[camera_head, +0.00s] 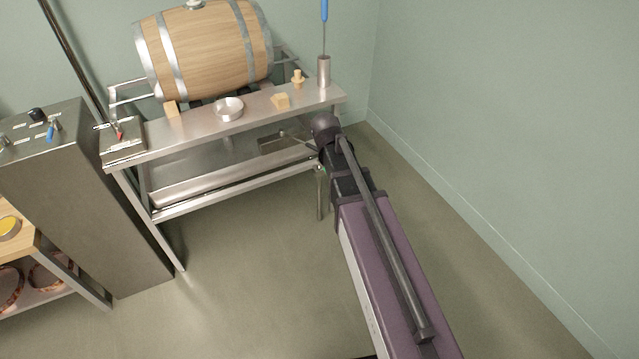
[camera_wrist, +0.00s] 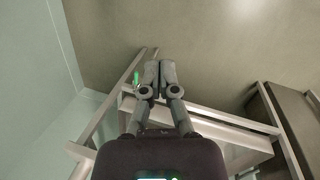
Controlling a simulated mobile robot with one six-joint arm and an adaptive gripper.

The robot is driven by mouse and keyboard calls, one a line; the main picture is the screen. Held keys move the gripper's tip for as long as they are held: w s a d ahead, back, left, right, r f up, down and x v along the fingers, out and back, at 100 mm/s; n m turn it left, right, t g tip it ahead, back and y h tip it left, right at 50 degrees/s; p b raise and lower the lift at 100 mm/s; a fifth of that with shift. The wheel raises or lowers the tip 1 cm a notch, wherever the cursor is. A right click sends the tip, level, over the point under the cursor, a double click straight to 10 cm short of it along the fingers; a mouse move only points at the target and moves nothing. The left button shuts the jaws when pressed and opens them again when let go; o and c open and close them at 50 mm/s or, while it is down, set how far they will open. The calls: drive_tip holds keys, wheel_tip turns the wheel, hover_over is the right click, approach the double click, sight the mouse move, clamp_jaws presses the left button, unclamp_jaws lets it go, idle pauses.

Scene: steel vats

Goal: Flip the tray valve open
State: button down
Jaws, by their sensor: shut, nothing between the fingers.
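The steel tray (camera_head: 190,188) sits under the bench top, and its long rim crosses the wrist view (camera_wrist: 225,130). A small green part (camera_wrist: 136,77), which looks like the tray valve's handle, shows by a bench leg in the wrist view, just left of my fingers. A speck of green (camera_head: 323,169) also shows by the right bench leg in the head view. The valve body and the handle's angle are not clear. My gripper (camera_wrist: 160,72) is shut and empty beside the green part; I cannot tell whether they touch. In the head view my arm hides the fingers.
The steel bench (camera_head: 200,123) carries a wooden barrel (camera_head: 205,45), a round metal dish (camera_head: 229,108), a metal cylinder (camera_head: 323,72) and small wooden pieces. A steel cabinet (camera_head: 85,190) stands at left. The wall (camera_head: 500,110) is close on the right; floor in front is clear.

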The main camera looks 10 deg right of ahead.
drive_tip(key=w+a+f+n+t+h+b, duration=0.1)
drive_tip(key=w+a+f+n+h+b, duration=0.1)
drive_tip(key=w+f+n+b, duration=0.3)
drive_tip(key=w+a+f+n+t+h+b, duration=0.1)
drive_tip(key=w+a+f+n+b, duration=0.4)
drive_tip(key=w+f+b, duration=0.8)
drive_tip(key=w+a+f+n+t+h+b, duration=0.1)
drive_tip(key=w+a+f+n+h+b, duration=0.3)
drive_tip(key=w+f+b, duration=0.6)
drive_tip(key=shift+w+a+n+b, duration=0.15)
drive_tip(key=shift+w+n+b, duration=0.8)
drive_tip(key=shift+b, duration=1.45)
drive_tip(key=shift+w, duration=0.1)
drive_tip(key=d+r+b+x, duration=0.1)
drive_tip(key=b+x, duration=0.4)
drive_tip(key=x, duration=0.7)
drive_tip(key=shift+w+d+r, duration=0.3)
drive_tip(key=shift+d+r, duration=0.15)
drive_tip(key=shift+d, duration=0.2)
drive_tip(key=shift+a, duration=0.3)
